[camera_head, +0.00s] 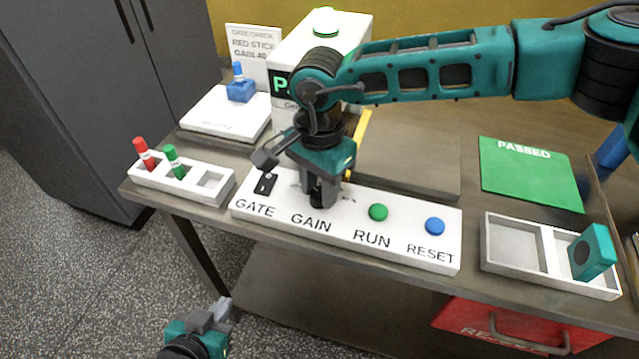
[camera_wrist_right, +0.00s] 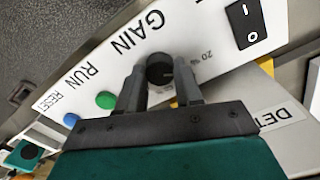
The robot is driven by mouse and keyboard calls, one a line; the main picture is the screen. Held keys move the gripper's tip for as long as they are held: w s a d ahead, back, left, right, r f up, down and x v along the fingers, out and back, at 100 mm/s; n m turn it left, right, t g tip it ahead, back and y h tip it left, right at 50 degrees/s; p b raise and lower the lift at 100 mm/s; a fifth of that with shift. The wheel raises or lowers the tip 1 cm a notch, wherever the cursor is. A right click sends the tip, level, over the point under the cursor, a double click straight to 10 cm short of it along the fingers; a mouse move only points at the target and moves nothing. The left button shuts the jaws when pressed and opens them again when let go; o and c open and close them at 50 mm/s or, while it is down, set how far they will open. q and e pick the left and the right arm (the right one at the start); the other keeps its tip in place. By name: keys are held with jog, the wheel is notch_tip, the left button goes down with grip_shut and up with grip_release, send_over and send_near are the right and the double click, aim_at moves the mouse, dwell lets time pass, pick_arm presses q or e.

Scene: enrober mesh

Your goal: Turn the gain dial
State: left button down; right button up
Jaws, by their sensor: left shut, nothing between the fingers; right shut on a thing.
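The white control panel (camera_head: 345,237) lies along the front of the table, with labels GATE, GAIN, RUN and RESET. The gain dial is a round black knob (camera_wrist_right: 159,69), seen in the right wrist view between my right fingers. My right gripper (camera_head: 322,197) comes down from above and is shut on the dial, which it hides in the head view. In the right wrist view my right gripper (camera_wrist_right: 160,85) has one finger on each side of the knob. My left gripper (camera_head: 222,312) is shut and empty, low in front of the table, away from the panel.
Beside the dial are the black gate switch (camera_head: 266,183), green RUN button (camera_head: 378,212) and blue RESET button (camera_head: 435,226). A white rack (camera_head: 213,192) holds red and green sticks. A machine (camera_head: 345,30) with a lit green top stands behind. A white two-compartment tray (camera_head: 490,262) is at right.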

jog(key=shift+c, duration=1)
jog(key=shift+f+m+b, duration=0.15)
jog(key=shift+m+b, duration=0.85)
jog(key=shift+b, duration=0.1)
jog(key=m+b, duration=0.3)
jog(key=shift+m, duration=0.4)
jog(key=shift+m+b, duration=0.3)
jog(key=shift+m, duration=0.6)
jog(key=shift+r, duration=0.2)
